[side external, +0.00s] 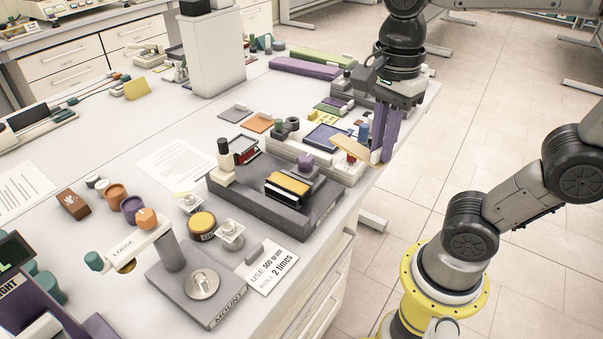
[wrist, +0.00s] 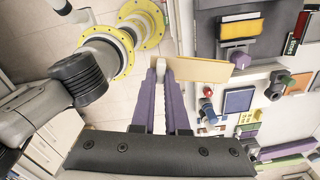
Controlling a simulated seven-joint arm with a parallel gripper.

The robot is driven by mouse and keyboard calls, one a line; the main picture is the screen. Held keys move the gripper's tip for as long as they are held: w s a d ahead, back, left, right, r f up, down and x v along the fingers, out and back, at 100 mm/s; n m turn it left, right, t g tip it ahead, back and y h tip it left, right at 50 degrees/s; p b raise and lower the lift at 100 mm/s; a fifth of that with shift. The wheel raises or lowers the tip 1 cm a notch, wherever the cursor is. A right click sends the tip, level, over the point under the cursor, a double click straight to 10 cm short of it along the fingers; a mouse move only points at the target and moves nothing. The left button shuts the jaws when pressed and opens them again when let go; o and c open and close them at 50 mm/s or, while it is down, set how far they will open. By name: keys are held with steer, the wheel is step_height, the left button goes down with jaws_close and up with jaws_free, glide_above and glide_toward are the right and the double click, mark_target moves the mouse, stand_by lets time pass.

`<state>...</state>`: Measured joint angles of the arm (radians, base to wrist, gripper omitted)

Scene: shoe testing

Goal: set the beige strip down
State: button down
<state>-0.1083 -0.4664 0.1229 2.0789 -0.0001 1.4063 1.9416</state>
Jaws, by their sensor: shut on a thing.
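My gripper (side external: 380,155), with long purple fingers, points down near the table's right edge. It is shut on one end of a beige strip (side external: 349,150), which sticks out to the left over the bench equipment. In the wrist view the fingertips (wrist: 161,70) close around a small pale piece at the strip's left end. The strip (wrist: 205,70) extends right from there, roughly level, apparently above the table edge. Its exact height above the table cannot be told.
A dark grey fixture with a yellow-topped block (side external: 288,184) stands left of the strip. A blue-faced tray (side external: 326,137) and small coloured knobs lie close behind it. A white column (side external: 212,50) stands farther back. Open floor lies right of the table.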

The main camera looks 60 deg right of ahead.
steer(key=shift+w+a+m, duration=0.1)
steer(key=shift+w+m, duration=0.05)
steer(key=shift+m, duration=0.55)
steer(key=w+a+f, duration=0.1)
steer(key=w+f, duration=0.3)
steer(key=w, duration=0.4)
glide_above(301, 193)
steer(key=f, duration=0.5)
steer(key=shift+s+f, duration=0.15)
steer(key=shift+s, duration=0.2)
steer(key=shift+w+f, duration=0.15)
steer(key=shift+f, duration=0.75)
steer(key=shift+w+f, duration=0.15)
steer(key=shift+f, duration=0.75)
steer(key=shift+f, duration=0.1)
steer(key=c, duration=0.9)
jaws_free()
steer(key=shift+f, duration=0.1)
